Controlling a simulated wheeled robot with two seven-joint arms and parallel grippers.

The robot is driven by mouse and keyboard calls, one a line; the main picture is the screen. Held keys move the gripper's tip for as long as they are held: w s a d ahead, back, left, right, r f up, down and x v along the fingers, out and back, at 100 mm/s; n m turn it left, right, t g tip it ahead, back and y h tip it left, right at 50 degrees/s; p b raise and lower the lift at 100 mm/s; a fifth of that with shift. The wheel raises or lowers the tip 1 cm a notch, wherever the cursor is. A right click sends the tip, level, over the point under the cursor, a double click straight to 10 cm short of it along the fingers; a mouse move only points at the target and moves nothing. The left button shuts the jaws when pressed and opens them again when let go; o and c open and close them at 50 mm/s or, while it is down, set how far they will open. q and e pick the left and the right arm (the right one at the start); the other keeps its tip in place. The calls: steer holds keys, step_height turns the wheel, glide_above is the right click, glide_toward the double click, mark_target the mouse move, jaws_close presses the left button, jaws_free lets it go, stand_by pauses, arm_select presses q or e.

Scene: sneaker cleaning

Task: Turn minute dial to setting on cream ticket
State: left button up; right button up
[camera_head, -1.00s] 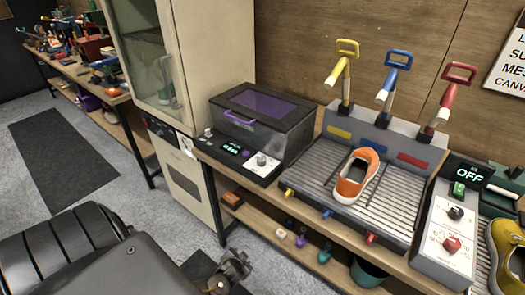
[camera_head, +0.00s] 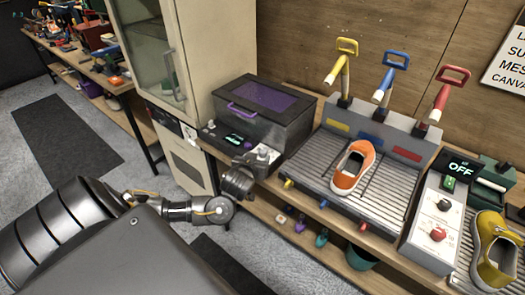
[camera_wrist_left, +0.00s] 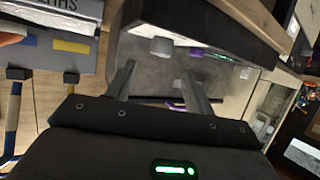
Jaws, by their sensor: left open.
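The dark box with a purple window (camera_head: 262,98) has a front panel with a small green-lit display (camera_head: 234,139). My left gripper (camera_head: 264,158) is open and empty in front of the panel's right end, where it hides most of the pale dial plate. A smaller white knob (camera_wrist_left: 246,72) is further right. The dial's setting is not readable. A pale card (camera_head: 190,134) is on the cabinet beside the box; its writing is too small to read.
A purple handle (camera_head: 241,115) sticks out from the box front, close to the gripper. The cream cabinet (camera_head: 185,60) stands left. A ribbed tray (camera_head: 385,190) with an orange shoe (camera_head: 352,170) and upright colored levers lies right. Floor in front is open.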

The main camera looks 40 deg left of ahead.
mark_target(262, 151)
arm_select(q)
steer(key=p+x, duration=0.1)
steer(key=x, duration=0.7)
steer(key=shift+w+a+f, duration=0.1)
steer(key=shift+w+f, duration=0.05)
steer(key=shift+w, duration=0.05)
steer(key=c, duration=1)
steer(key=shift+o, duration=0.2)
